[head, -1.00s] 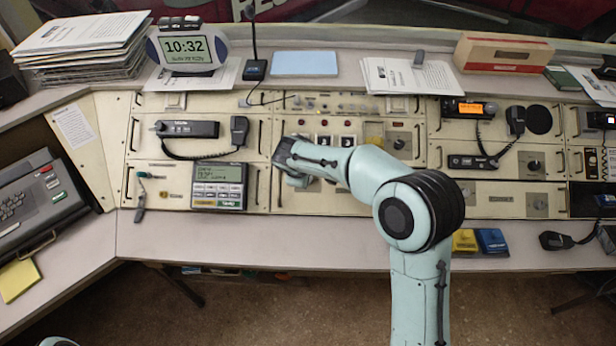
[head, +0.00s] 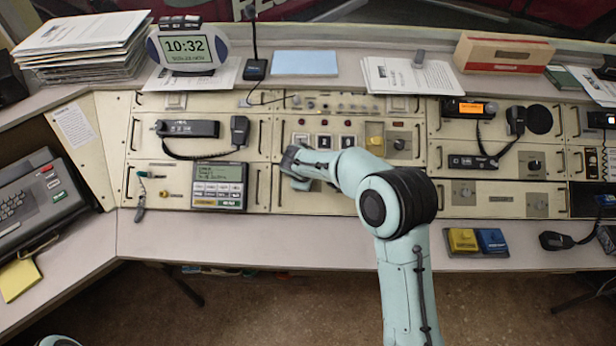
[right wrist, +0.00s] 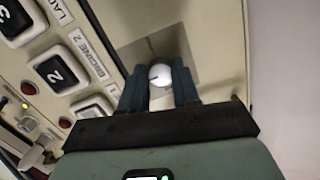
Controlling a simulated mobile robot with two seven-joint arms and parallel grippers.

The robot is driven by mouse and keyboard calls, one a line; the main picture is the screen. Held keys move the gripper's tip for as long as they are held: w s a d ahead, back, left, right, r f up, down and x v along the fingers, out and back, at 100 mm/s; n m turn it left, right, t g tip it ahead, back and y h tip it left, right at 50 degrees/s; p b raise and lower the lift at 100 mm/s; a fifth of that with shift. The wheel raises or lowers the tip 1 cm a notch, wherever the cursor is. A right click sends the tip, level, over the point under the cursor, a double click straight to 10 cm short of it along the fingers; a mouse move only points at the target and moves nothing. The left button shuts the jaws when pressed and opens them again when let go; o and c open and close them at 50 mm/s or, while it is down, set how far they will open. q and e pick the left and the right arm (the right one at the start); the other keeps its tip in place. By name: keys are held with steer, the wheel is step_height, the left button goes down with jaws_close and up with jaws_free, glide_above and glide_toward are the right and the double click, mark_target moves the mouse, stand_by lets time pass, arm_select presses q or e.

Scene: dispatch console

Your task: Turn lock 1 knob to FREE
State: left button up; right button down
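A round pale knob (right wrist: 160,74) with a dark mark on its face sits on a grey plate in the right wrist view. My right gripper (right wrist: 161,88) has one dark finger on each side of it, and both look to be touching it. In the head view my right gripper (head: 294,166) is low on the middle console panel (head: 325,203), and it hides the knob there. No FREE marking or lock number can be read. My left gripper is out of view.
Numbered black buttons (right wrist: 56,70) labelled for engines and a ladder lie beside the plate. A keypad unit with a screen (head: 218,185) is just left of the gripper. Other knobs on grey plates (head: 463,192) are to the right.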

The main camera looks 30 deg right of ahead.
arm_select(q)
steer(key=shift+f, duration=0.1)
arm_select(e)
steer(key=m+b, duration=0.2)
steer(key=m, duration=0.1)
steer(key=shift+f+b, duration=0.1)
steer(key=shift+b, duration=0.25)
steer(key=m+b, duration=0.2)
steer(key=shift+m+y, duration=0.3)
steer(key=shift+y, duration=0.1)
steer(key=m+b, duration=0.4)
steer(key=m, duration=0.2)
steer(key=shift+d+y, duration=0.1)
steer(key=shift+y, duration=0.2)
steer(key=m+b, duration=0.1)
steer(key=m, duration=0.1)
steer(key=m+b, duration=0.1)
steer(key=m, duration=0.2)
steer(key=shift+s+t+y, duration=0.1)
steer(key=shift+t+y, duration=0.2)
steer(key=shift+t, duration=0.1)
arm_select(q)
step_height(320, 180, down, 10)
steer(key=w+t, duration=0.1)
arm_select(e)
steer(key=shift+m, duration=0.3)
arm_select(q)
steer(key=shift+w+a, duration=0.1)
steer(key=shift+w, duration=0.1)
